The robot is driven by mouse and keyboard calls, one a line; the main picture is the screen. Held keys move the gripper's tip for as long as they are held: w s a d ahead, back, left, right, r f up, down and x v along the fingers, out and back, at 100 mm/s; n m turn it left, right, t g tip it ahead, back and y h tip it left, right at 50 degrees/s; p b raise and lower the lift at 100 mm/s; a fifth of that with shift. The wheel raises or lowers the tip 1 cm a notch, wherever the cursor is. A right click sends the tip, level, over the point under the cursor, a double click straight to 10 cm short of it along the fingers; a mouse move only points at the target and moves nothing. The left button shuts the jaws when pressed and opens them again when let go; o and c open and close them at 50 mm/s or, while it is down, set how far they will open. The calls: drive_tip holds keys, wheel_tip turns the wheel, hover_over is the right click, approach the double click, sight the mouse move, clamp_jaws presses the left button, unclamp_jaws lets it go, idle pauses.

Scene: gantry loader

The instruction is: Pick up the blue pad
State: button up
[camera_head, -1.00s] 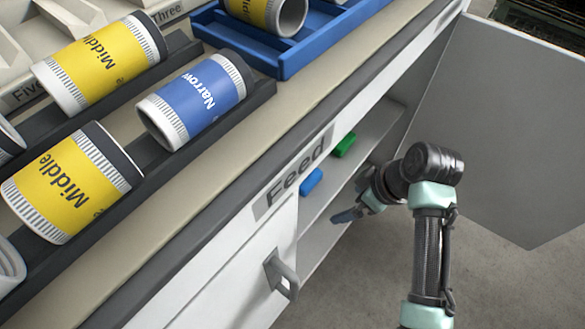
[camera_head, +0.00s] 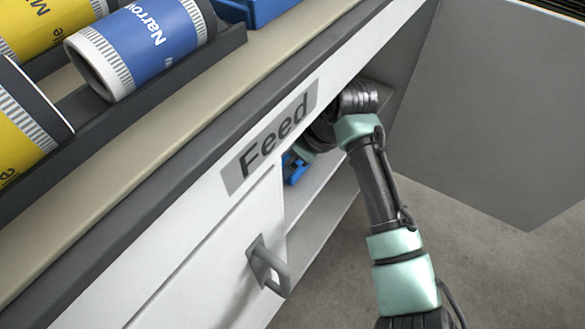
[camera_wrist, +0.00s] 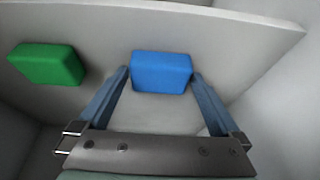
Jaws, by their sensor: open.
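The blue pad (camera_wrist: 161,72) lies on the shelf inside the cabinet, in the upper middle of the wrist view. My gripper (camera_wrist: 160,72) is open, with one finger near each side of the pad's front end. I cannot tell whether either finger touches the pad. In the head view my gripper (camera_head: 293,167) reaches into the open cabinet and shows only in part, beside the Feed label. The blue pad cannot be told apart from the gripper there.
A green pad (camera_wrist: 46,64) lies left of the blue pad in the wrist view. A shelf edge (camera_wrist: 230,17) runs across the top. In the head view an open cabinet door (camera_head: 500,120) stands right of my arm. A closed door with a handle (camera_head: 268,266) is at lower left.

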drive_tip(key=c, duration=1.1)
drive_tip(key=shift+r, duration=0.1)
drive_tip(key=shift+r+p, duration=0.85)
drive_tip(key=s+d+p, duration=0.1)
drive_tip(key=s+d, duration=0.2)
drive_tip(key=d, duration=0.2)
drive_tip(key=s+d+p, duration=0.2)
drive_tip(key=s+d, duration=0.2)
drive_tip(key=s+d+p, duration=0.2)
drive_tip(key=s+d, duration=0.1)
drive_tip(key=d, duration=0.2)
drive_tip(key=shift+s+d+f, duration=0.2)
drive_tip(key=shift+s+d, duration=0.1)
